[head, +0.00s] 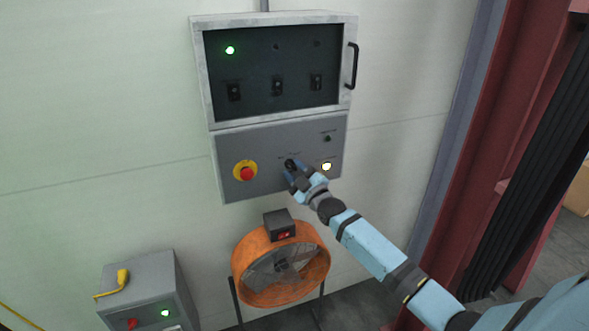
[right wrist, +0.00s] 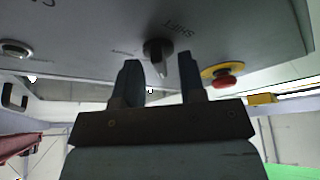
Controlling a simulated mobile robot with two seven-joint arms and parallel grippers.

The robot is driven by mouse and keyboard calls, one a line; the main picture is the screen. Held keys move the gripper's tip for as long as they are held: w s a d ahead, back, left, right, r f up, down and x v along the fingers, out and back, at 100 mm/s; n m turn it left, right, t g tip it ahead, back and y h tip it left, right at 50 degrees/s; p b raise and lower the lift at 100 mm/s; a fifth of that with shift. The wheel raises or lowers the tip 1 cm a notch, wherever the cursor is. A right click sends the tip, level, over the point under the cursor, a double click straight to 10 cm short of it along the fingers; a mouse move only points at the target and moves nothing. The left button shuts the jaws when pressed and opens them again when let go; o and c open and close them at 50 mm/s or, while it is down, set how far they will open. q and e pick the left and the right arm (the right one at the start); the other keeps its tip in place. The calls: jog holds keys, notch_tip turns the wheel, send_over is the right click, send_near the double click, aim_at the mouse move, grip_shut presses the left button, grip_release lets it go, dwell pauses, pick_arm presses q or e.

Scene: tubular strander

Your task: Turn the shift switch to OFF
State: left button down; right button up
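The shift switch is a dark rotary knob (head: 290,163) on the lower grey panel of the wall cabinet. In the right wrist view the knob (right wrist: 157,50) shows beside the upside-down word SHIFT; its exact setting is hard to read. My right gripper (head: 296,174) is at the panel, right at the knob, and partly hides it. In the right wrist view the right gripper (right wrist: 158,62) is open, with one fingertip on each side of the knob and a gap to it. My left gripper is not in view.
A red emergency button on a yellow ring (head: 246,172) sits left of the knob. A lit button (head: 326,167) sits to its right. A dark window (head: 270,80) with a handle (head: 352,66) is above. An orange fan (head: 280,268) stands below, and a grey box (head: 145,285) lower left.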

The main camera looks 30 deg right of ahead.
jog(key=shift+w, duration=0.2)
jog(key=shift+s+r, duration=0.1)
grip_shut()
jog(key=shift+m, duration=0.3)
jog(key=m+t+h, duration=0.1)
jog(key=m+h, duration=0.2)
jog(key=m, duration=0.2)
jog(key=shift+m, duration=0.3)
jog(key=m+h, duration=0.1)
jog(key=m, duration=0.2)
jog(key=m+h, duration=0.2)
jog(key=m, duration=0.1)
jog(key=shift+a+r, duration=0.15)
jog(key=shift+m+h, duration=0.3)
